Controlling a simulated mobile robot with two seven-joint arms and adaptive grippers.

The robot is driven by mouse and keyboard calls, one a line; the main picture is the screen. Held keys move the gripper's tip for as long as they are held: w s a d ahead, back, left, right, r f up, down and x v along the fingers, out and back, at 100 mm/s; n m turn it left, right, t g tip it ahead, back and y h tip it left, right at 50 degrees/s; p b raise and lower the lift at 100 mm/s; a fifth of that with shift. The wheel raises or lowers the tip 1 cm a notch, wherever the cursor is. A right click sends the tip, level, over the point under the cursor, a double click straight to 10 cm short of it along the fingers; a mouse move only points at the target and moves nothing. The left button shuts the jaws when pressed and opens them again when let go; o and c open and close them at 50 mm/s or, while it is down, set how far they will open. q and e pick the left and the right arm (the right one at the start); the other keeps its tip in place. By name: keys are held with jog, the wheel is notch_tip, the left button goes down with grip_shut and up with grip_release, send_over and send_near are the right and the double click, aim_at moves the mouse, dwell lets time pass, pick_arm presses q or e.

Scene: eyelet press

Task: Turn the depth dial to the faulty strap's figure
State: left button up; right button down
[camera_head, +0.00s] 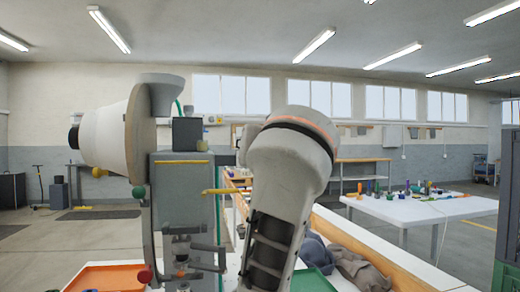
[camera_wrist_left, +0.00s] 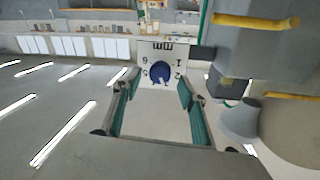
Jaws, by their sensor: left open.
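The depth dial is a round blue knob (camera_wrist_left: 160,72) on a white plate (camera_wrist_left: 163,51) in the left wrist view. The plate carries black figures and "mm", shown upside down. A pale mark on the knob points to the lower right. My left gripper (camera_wrist_left: 160,84) is open, its teal-padded fingers on either side of the knob; I cannot tell whether they touch it. In the head view the grey eyelet press (camera_head: 181,190) stands left of my arm, and I cannot make out the dial or left gripper. My right gripper is in neither view. I cannot identify the faulty strap.
An orange tray (camera_head: 108,277) lies at the press's foot and a green tray (camera_head: 312,281) right of my arm. Grey cloth (camera_head: 360,268) lies beside a wooden edge. A white table (camera_head: 425,211) with small coloured items stands farther right. Yellow bars (camera_wrist_left: 255,21) project near the gripper.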

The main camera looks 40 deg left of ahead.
pick_arm(q)
jog(key=x, duration=0.3)
jog(key=c, duration=1.1)
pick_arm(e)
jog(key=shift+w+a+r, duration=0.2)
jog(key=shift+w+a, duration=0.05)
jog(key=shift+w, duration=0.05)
